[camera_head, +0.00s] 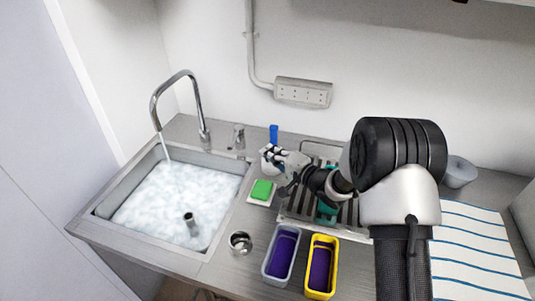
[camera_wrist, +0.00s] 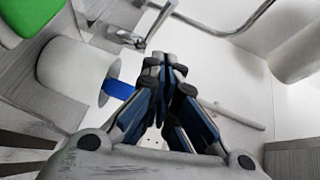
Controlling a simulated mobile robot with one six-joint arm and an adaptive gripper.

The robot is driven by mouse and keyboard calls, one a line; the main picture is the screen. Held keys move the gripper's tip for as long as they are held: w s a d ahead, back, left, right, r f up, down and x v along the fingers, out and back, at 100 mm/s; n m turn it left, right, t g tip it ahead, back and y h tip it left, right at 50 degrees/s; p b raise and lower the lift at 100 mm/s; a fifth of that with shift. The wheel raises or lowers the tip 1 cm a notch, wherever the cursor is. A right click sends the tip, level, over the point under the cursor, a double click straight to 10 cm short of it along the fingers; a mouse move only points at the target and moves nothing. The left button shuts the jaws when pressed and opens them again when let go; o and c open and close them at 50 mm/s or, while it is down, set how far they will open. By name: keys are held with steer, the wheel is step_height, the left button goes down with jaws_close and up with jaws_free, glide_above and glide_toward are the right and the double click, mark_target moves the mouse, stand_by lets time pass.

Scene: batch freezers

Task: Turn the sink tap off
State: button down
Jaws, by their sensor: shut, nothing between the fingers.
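The sink tap (camera_head: 197,105) is a tall curved chrome spout at the back of the sink (camera_head: 103,210). A stream of water runs from it into the sink, which is full of foamy-looking water. A short chrome fitting (camera_head: 239,137), which looks like the tap's handle, stands right of the spout. My gripper (camera_head: 268,152) is shut and empty, to the right of that fitting and apart from it. In the wrist view my closed fingertips (camera_wrist: 168,62) point toward chrome parts (camera_wrist: 128,38) at the top; which part is which is hard to tell.
A white holder with a blue item (camera_head: 273,132) stands close by my gripper; the holder (camera_wrist: 72,72) also shows in the wrist view. A green sponge (camera_head: 262,189), metal cup (camera_head: 240,241), grey bin (camera_head: 270,264), yellow bin (camera_head: 334,270) and drying rack (camera_head: 292,212) crowd the counter.

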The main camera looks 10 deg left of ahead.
mark_target(232, 145)
steer(key=w+a+f+b, duration=0.1)
steer(key=w+a+b, duration=0.2)
steer(key=a, duration=0.6)
steer(key=shift+w+a+f, duration=0.25)
steer(key=shift+w+f, duration=0.15)
steer(key=shift+w, duration=0.25)
steer(key=a, duration=0.1)
steer(key=s+a+p, duration=0.1)
steer(key=a, duration=0.1)
steer(key=shift+a, duration=0.15)
